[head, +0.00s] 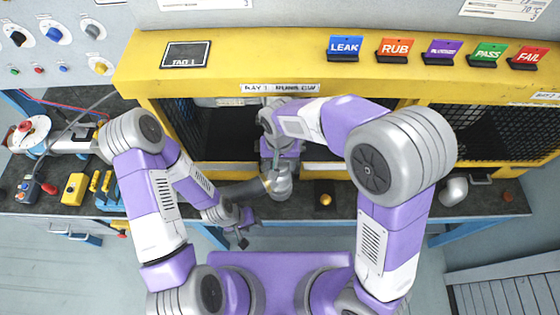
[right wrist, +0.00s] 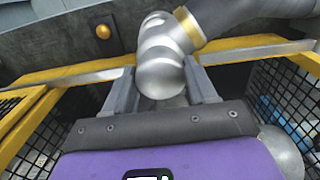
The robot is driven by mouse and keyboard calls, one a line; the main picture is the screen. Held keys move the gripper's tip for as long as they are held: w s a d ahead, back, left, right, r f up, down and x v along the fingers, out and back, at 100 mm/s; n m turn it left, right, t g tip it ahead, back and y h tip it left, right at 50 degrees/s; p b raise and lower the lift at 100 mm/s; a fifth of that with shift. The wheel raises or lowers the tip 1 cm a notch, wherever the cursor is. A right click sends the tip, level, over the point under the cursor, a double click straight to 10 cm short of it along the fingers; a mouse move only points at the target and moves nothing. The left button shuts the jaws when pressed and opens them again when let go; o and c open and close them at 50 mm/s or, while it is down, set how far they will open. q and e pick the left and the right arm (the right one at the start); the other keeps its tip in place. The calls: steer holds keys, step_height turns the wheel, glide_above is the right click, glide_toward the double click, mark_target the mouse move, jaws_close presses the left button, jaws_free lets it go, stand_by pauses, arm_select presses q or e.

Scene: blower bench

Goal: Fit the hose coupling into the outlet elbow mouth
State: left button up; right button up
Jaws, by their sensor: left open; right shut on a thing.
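The silver outlet elbow (head: 281,184) stands at the front middle of the bench in the head view. In the right wrist view the elbow (right wrist: 163,72) sits between the fingers of my right gripper (right wrist: 160,70), which is shut on it. A brass-coloured band (right wrist: 188,29) is at the elbow's mouth. A dark grey hose (head: 240,190) runs from the band to the left. Its coupling end meets the band; I cannot tell how deep it sits. My left gripper (head: 243,229) is open and empty, just below the hose's left part, apart from the elbow.
A yellow machine frame (head: 220,72) with black mesh panels stands behind. A brass knob (head: 324,199) is right of the elbow. Yellow and blue fixtures (head: 75,188) stand at the left, a silver rounded part (head: 454,190) at the right. The bench front between knob and rounded part looks clear.

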steer(key=shift+f, duration=0.3)
stand_by(0.5)
steer(key=o, duration=1.1)
steer(key=shift+o, duration=0.2)
step_height(320, 180, up, 8)
steer(key=shift+f, duration=0.2)
